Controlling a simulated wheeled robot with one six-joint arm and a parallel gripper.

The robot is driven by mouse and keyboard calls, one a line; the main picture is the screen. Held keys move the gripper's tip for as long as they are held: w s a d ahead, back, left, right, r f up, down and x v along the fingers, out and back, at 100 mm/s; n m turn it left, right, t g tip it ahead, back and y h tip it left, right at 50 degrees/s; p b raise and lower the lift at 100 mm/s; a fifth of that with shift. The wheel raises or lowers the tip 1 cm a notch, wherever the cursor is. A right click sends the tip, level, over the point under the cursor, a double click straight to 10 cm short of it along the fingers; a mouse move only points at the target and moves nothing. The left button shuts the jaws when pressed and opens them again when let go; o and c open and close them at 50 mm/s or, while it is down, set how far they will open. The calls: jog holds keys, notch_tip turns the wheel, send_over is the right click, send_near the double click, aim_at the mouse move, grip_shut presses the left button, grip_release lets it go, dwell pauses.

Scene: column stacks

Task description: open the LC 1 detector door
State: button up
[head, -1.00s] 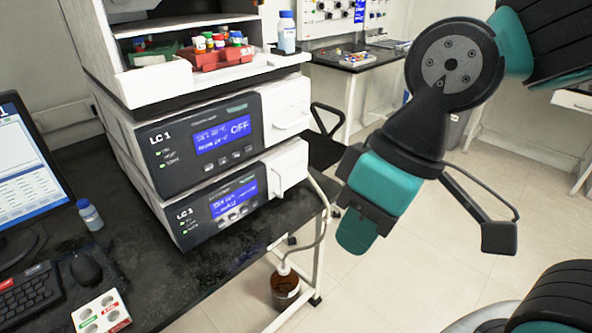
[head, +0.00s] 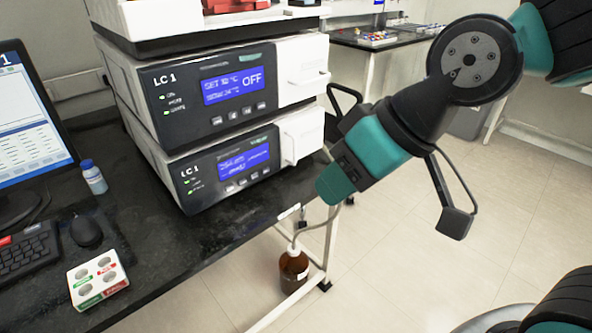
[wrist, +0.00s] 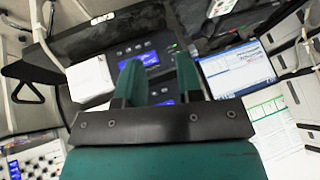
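Two stacked modules in the head view both read LC 1. The upper module (head: 180,108) has a blue display with a set temperature and "OFF". The lower module (head: 205,185) has a blue display too blurred to read. A white door with an upright handle (head: 301,138) closes the lower module's right front. The upper module has a similar white door (head: 300,72), also shut. My gripper (head: 332,188) is right of and below the lower door, apart from it. In the wrist view its two teal fingers (wrist: 160,75) stand apart with nothing between them; module displays show beyond.
A monitor (head: 30,140), mouse (head: 86,231), small bottle (head: 93,177) and vial block (head: 97,282) occupy the bench's left. A brown bottle with tubing (head: 294,268) stands below the bench edge.

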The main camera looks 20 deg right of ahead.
jog(key=w+d+f+m+t+b, duration=0.1)
jog(key=w+d+f+t+b, duration=0.1)
jog(key=w+f+t+b, duration=0.65)
jog(key=m+t+b, duration=0.2)
jog(key=t+b, duration=0.3)
jog(key=b, duration=0.1)
send_near(295, 161)
notch_tip(295, 161, up, 3)
jog(key=s, duration=0.1)
jog(key=shift+h, duration=0.3)
jog(key=shift+p+x, duration=5.7)
jog(key=shift+p, duration=0.4)
jog(key=shift+w+d, duration=0.1)
grip_shut()
